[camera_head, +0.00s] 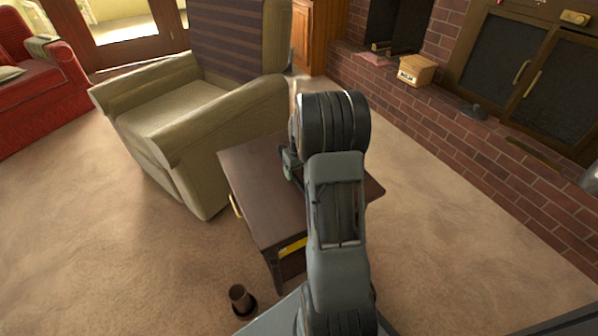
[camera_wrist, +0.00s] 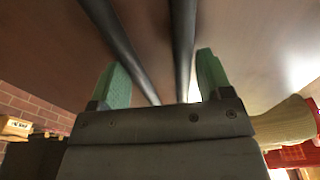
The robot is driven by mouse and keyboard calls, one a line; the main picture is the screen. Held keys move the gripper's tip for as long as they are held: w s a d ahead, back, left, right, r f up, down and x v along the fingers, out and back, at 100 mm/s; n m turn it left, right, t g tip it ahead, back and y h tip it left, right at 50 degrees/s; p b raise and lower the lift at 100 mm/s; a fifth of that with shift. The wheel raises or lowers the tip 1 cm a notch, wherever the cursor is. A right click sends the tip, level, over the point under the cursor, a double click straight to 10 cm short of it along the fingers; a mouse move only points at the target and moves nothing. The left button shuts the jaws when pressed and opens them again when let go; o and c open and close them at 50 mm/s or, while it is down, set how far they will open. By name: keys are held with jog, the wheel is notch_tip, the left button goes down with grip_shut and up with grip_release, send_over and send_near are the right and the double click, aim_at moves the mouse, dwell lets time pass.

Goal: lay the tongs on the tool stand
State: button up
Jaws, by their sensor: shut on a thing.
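My gripper (camera_wrist: 163,64) has green fingertips and is shut on the tongs (camera_wrist: 184,40), which show as two dark rods between the fingers and run up out of the wrist view. In the head view my gripper (camera_head: 289,168) is largely hidden by my arm, over the brown side table (camera_head: 247,172). The tongs cannot be made out there. The table's brown top (camera_wrist: 265,45) fills much of the wrist view, close to the gripper. I cannot tell whether the tongs touch it. No thing is clearly recognisable as the tool stand.
A beige armchair (camera_head: 165,120) stands against the table's far left side. A dark cup-like thing (camera_head: 240,297) is on the carpet at the near left. A brick hearth (camera_head: 455,135) with a small box (camera_head: 416,70) runs along the right. Carpet between table and hearth is clear.

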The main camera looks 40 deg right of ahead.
jog(key=shift+r, duration=0.15)
jog(key=shift+c, duration=0.2)
jog(key=shift+r+p, duration=0.3)
jog(key=shift+r, duration=0.25)
notch_tip(320, 180, up, 3)
jog(key=shift+s+f+p, duration=0.1)
jog(key=shift+f+p, duration=0.05)
jog(key=shift+p, duration=0.35)
jog(key=s+r, duration=0.1)
jog(key=s+a+r+p, duration=0.1)
jog(key=r, duration=0.1)
jog(key=s+r+p, duration=0.1)
jog(key=r, duration=0.1)
jog(key=shift+s+a, duration=0.35)
jog(key=shift+a, duration=0.05)
jog(key=s+a+r+p, duration=0.2)
jog(key=s+a+r, duration=0.2)
jog(key=s, duration=0.4)
jog(key=shift+s, duration=0.35)
